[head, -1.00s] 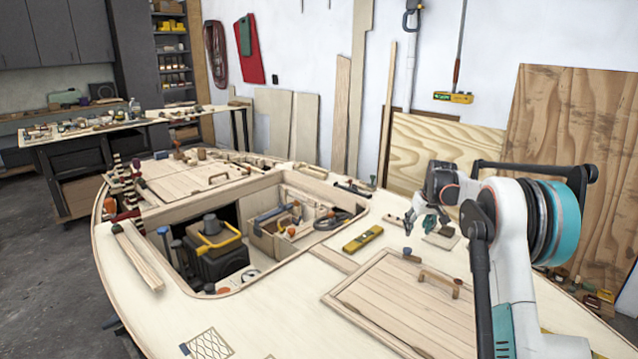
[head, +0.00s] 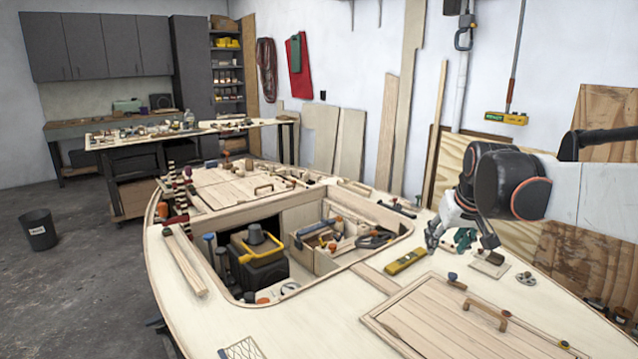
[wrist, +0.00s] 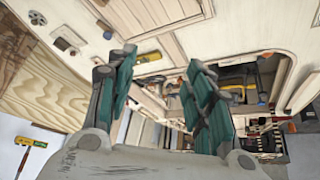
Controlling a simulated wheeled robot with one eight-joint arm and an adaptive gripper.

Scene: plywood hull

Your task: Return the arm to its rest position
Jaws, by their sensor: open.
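My gripper (head: 462,236) is at the right in the head view, at the end of my white arm with black joints. It hangs above the right part of the plywood hull deck (head: 330,318). In the wrist view my gripper (wrist: 160,95) shows two green-padded fingers spread apart with nothing between them. The deck and the open hatch lie beyond the fingers there. The head view does not show clearly how far the fingertips are from the deck.
A yellow level (head: 406,262) lies on the deck near my gripper. The hatch holds a black and yellow tool case (head: 258,268) and a wooden tool box (head: 300,256). A hatch cover (head: 440,318) lies in front. Plywood sheets lean on the wall behind. A bin (head: 38,230) stands on the floor.

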